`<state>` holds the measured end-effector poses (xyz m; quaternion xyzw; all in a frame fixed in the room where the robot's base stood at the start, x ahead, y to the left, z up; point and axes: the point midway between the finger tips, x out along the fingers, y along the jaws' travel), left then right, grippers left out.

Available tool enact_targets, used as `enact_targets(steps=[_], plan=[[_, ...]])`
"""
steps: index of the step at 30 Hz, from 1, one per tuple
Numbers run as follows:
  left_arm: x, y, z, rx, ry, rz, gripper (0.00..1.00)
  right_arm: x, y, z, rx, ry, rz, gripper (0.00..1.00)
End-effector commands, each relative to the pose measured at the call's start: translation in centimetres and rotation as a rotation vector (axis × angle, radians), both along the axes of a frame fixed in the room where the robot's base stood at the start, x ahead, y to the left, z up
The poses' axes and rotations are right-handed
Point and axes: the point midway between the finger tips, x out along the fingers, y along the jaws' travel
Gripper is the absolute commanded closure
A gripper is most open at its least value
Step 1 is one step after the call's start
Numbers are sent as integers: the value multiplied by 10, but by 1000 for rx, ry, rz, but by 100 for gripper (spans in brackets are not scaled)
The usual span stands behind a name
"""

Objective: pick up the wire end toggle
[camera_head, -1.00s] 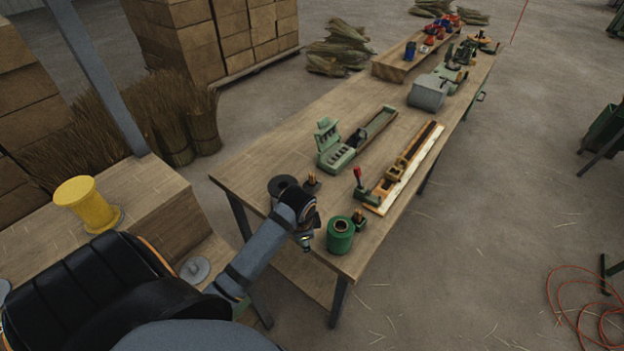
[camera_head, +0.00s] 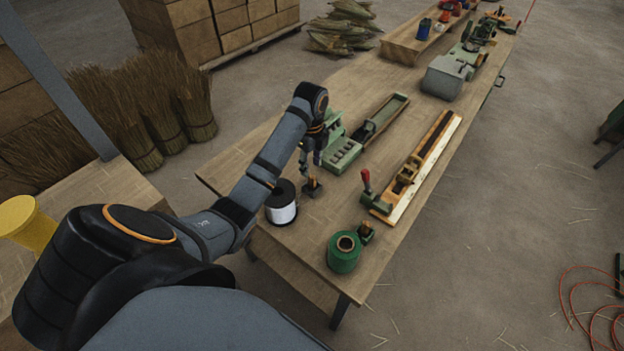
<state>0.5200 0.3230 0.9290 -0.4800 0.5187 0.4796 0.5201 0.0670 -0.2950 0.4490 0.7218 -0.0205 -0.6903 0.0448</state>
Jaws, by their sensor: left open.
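A small dark-based piece with an orange-brown top, which looks like the wire end toggle (camera_head: 313,188), stands on the workbench (camera_head: 262,160) beside a black-rimmed spool with white winding (camera_head: 282,204). A similar green and brown piece (camera_head: 366,232) stands next to a green spool (camera_head: 345,252), so I cannot tell for sure which one is the toggle. My left gripper (camera_head: 311,160) points down just above the piece by the white spool. It is open and appears empty; its fingers are small in the view. My right gripper is not in view.
A green block with slots (camera_head: 342,154) stands close behind my left gripper. A long wooden fixture (camera_head: 420,165) with a red-handled clamp (camera_head: 367,183) lies to the right. A yellow spool (camera_head: 27,225) sits at the left.

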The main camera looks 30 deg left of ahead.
Motion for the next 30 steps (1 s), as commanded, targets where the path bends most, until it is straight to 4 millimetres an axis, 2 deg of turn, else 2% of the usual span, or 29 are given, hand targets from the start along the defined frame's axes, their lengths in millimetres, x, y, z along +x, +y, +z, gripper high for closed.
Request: enact_targets(steps=[1, 6, 9, 11, 17, 19, 23, 30], plan=[[0, 0, -14, 0, -1, 0, 58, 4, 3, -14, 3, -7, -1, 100], [0, 0, -13, 0, -1, 0, 58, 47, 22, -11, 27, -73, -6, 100], [-1, -2, -23, 0, -1, 0, 58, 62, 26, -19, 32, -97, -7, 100], [-2, -3, -34, 0, 0, 0, 58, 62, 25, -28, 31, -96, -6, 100], [-5, -6, -59, -1, 2, 1, 58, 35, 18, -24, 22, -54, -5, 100], [-4, -6, -63, 0, 0, 1, 58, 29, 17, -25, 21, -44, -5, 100], [-4, -6, -63, 0, -1, 1, 58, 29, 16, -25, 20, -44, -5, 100], [-4, -6, -63, 1, -1, 1, 88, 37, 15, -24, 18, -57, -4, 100]])
